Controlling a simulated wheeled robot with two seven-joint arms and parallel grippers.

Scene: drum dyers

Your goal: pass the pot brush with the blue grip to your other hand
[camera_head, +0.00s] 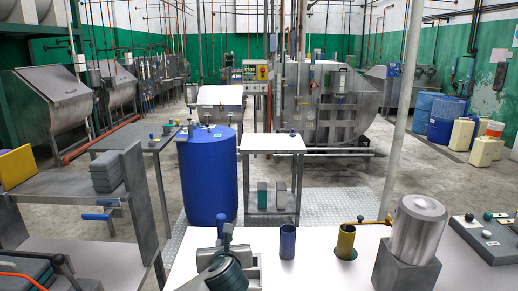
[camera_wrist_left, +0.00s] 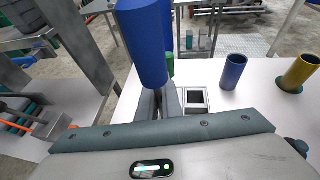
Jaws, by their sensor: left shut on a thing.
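The blue grip of the pot brush (camera_wrist_left: 145,45) fills the upper middle of the left wrist view as a thick blue cylinder. My left gripper (camera_wrist_left: 158,103) is shut on it, with the grip standing out beyond the fingers. In the head view my left gripper (camera_head: 227,248) is at the bottom centre, over the near edge of the white table. A small upright blue part of the brush (camera_head: 228,234) shows there. The bristle end cannot be made out. My right gripper is not in view.
On the white table (camera_head: 310,272) stand a blue cup (camera_head: 287,242), a yellow cup (camera_head: 346,243) and a metal canister (camera_head: 418,228) on a grey block. A control box (camera_head: 490,236) is at the right. A blue drum (camera_head: 208,180) stands beyond the table.

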